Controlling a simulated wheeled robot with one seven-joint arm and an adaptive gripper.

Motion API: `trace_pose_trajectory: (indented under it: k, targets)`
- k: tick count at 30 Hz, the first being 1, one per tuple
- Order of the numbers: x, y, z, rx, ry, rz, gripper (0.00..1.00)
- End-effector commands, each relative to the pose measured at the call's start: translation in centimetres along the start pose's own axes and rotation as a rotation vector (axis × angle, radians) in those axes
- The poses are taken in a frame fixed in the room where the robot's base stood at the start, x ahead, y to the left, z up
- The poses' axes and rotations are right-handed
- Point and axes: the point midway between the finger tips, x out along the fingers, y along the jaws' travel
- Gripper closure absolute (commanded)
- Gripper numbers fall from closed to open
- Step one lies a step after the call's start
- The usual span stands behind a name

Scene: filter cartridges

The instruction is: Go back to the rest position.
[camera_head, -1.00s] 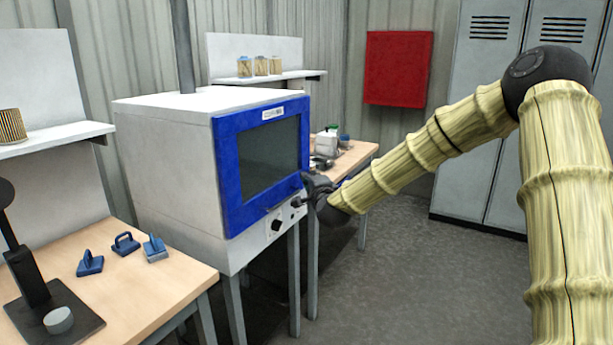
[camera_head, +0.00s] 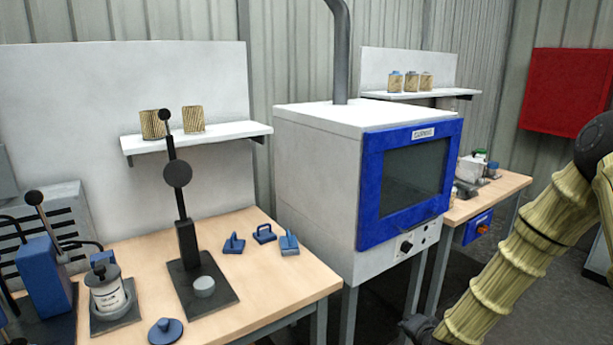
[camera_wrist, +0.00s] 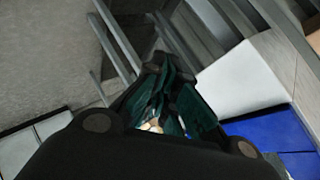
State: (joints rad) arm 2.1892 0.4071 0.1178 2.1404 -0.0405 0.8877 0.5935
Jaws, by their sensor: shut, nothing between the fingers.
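My gripper (camera_head: 418,328) shows as a dark shape at the bottom edge of the head view, at the end of my bamboo-patterned arm. It is low, in front of the legs of the blue-fronted oven (camera_head: 362,190), and apart from the oven's door. In the wrist view my gripper (camera_wrist: 165,105) has its dark, green-tinted fingers together with nothing held. Part of the gripper is cut off in the head view.
A wooden bench (camera_head: 140,262) at left holds a lever press (camera_head: 186,235), a labelled jar (camera_head: 110,295) and several blue pieces. A second bench (camera_head: 508,186) stands right of the oven. A shelf (camera_head: 232,131) carries two pleated cartridges. Grey floor lies at right.

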Motion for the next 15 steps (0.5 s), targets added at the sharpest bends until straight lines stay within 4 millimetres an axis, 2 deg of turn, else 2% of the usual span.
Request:
trace_pose_trajectory:
  k: [1, 8, 11, 15]
  targets:
    - [-0.5, 2.0, 2.4, -0.052, -0.043, 0.041, 1.00]
    - [-4.2, 10.9, 11.6, -0.284, -0.234, 0.199, 1.00]
    - [-6.7, 14.7, 15.2, -0.384, -0.326, 0.262, 1.00]
    - [-11.0, 19.9, 19.8, -0.523, -0.466, 0.341, 1.00]
